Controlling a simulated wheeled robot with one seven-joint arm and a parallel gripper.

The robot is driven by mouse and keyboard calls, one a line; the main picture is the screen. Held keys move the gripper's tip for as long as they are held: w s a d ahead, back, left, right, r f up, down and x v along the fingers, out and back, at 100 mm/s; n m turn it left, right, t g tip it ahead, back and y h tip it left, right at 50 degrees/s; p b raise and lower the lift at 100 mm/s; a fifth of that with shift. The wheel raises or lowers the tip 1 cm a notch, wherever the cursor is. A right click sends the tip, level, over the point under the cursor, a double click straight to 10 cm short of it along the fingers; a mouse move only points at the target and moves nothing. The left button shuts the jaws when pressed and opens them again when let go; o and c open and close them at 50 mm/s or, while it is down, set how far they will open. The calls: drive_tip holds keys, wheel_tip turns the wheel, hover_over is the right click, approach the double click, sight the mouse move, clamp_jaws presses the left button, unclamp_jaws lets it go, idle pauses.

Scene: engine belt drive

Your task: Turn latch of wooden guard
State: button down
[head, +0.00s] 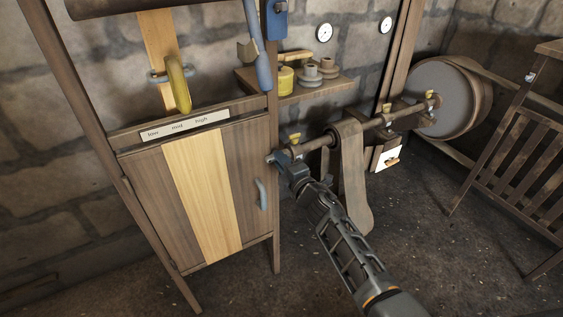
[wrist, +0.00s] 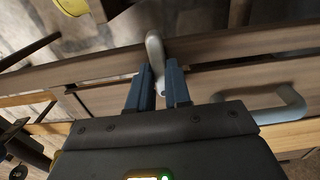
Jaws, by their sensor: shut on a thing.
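The wooden guard (head: 200,195) is a dark panel door with a pale middle stripe and a grey handle (head: 261,194) at its right; the handle also shows in the wrist view (wrist: 270,104). It sits closed in its wooden frame as far as I can see. The latch (wrist: 155,48) is a small grey rounded bar beside the guard's edge. My gripper (head: 273,160) is at the upper right corner of the guard. In the wrist view its two blue fingers (wrist: 159,82) are shut on the latch's lower end. In the head view my gripper hides the latch.
A low-mid-high label (head: 185,128) and a yellow lever (head: 178,84) are above the guard. A shelf (head: 310,91) with pulleys is to the right. A shaft with a hanging belt (head: 352,180) stands close behind my arm. A slatted wooden panel (head: 515,165) is at far right.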

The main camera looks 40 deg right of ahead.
drive_tip(key=shift+f, duration=0.1)
drive_tip(key=c, duration=1.1)
unclamp_jaws()
drive_tip(key=shift+o, duration=0.2)
drive_tip(key=v, duration=0.8)
drive_tip(key=shift+p, duration=0.45)
drive_tip(key=s+a+m+y, duration=0.1)
drive_tip(key=s+a+m, duration=0.2)
drive_tip(key=s+a, duration=0.6)
drive_tip(key=s+a+m+y, duration=0.2)
drive_tip(key=s+a+m, duration=0.2)
drive_tip(key=s+a, duration=0.5)
drive_tip(key=s+a+r+m+g+y, duration=0.1)
drive_tip(key=s+a+r+m, duration=0.1)
drive_tip(key=s+r+m, duration=0.2)
drive_tip(key=s+a+r+m+g+y, duration=0.1)
drive_tip(key=s+a+r+m, duration=0.1)
drive_tip(key=s+r, duration=0.8)
drive_tip(key=s+m, duration=0.1)
drive_tip(key=s, duration=0.5)
drive_tip(key=shift+a+r+m+g, duration=0.3)
drive_tip(key=shift+m, duration=0.1)
